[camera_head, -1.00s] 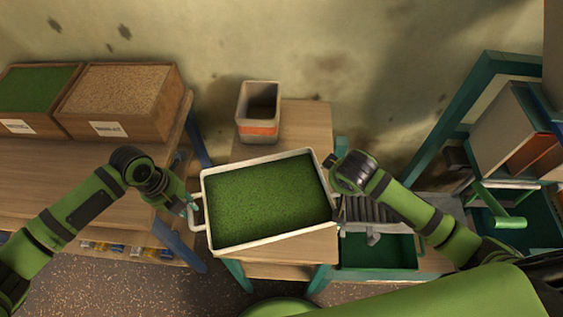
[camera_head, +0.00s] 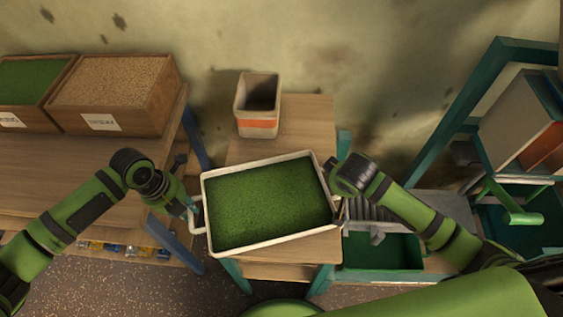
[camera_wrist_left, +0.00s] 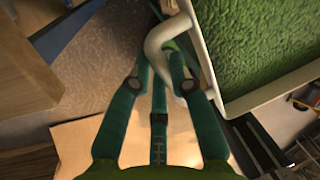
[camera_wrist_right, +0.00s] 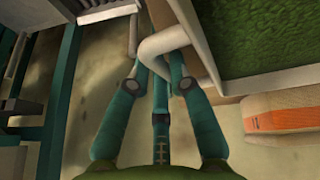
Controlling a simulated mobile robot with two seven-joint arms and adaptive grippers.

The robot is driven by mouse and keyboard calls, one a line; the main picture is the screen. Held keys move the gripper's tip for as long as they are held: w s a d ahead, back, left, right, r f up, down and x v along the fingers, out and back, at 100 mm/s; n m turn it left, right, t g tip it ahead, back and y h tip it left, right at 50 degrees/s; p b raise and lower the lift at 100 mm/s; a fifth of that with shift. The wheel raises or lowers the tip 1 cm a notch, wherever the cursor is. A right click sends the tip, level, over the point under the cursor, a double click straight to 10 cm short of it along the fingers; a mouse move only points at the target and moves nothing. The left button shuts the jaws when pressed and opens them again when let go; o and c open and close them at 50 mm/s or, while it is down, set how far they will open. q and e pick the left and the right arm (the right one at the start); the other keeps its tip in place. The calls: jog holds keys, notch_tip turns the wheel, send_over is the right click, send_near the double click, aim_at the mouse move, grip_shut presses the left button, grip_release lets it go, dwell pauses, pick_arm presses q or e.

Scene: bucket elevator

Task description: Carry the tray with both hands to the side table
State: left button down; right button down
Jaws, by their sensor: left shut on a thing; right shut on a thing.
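The tray (camera_head: 262,243) is white-rimmed with a layer of green granules inside, and sits in the middle of the head view, slightly tilted in the picture. My left gripper (camera_head: 192,206) is shut on the handle at its left end; the left wrist view shows the green fingers (camera_wrist_left: 163,75) around the white handle (camera_wrist_left: 160,38). My right gripper (camera_head: 334,196) is at the right end; the right wrist view shows its fingers (camera_wrist_right: 160,68) shut on the other handle (camera_wrist_right: 158,45). The small wooden side table (camera_head: 290,150) lies behind and beneath the tray in the picture. Whether the tray touches it is unclear.
A beige bin with an orange band (camera_head: 257,124) stands at the table's back. Two wooden crates, one with green (camera_head: 30,85) and one with tan grain (camera_head: 115,85), stand on a bench at left. Green-framed machinery (camera_head: 520,130) stands at right.

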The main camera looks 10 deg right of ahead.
pick_arm(q)
jog(key=c, duration=1.1)
grip_release()
jog(key=shift+c, duration=0.2)
pick_arm(e)
jog(key=c, duration=1.1)
grip_release()
jog(key=shift+f, duration=0.1)
jog(key=shift+c, duration=0.2)
pick_arm(q)
jog(key=shift+r+p, duration=0.1)
jog(key=shift+p, duration=0.2)
